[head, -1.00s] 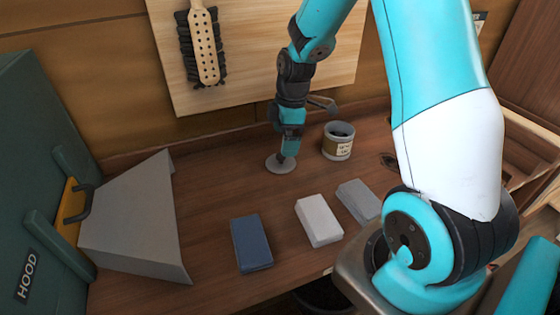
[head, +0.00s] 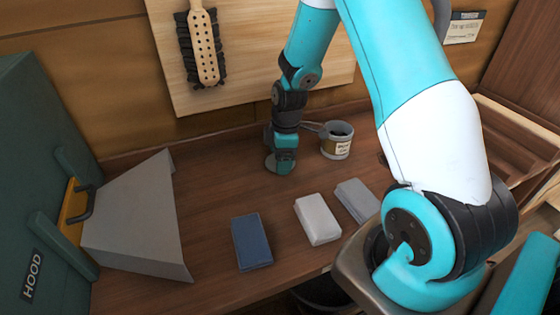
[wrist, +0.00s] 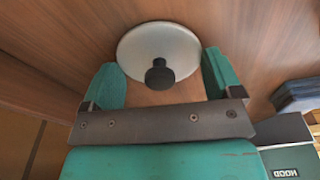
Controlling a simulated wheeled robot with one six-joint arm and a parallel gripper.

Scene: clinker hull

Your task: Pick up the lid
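The lid is a pale grey round disc with a black knob. In the wrist view the lid (wrist: 140,48) lies flat on the brown wooden bench, its knob pointing up toward the camera. My gripper (wrist: 161,68) is open, with one teal finger on each side of the knob and a gap between knob and fingers. In the head view my gripper (head: 279,168) points down over the lid (head: 269,164) and hides most of it. Only the lid's left edge shows there.
A grey hood (head: 135,225) is at left. A brush (head: 204,50) hangs on the back board. Bench left of the lid is clear.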

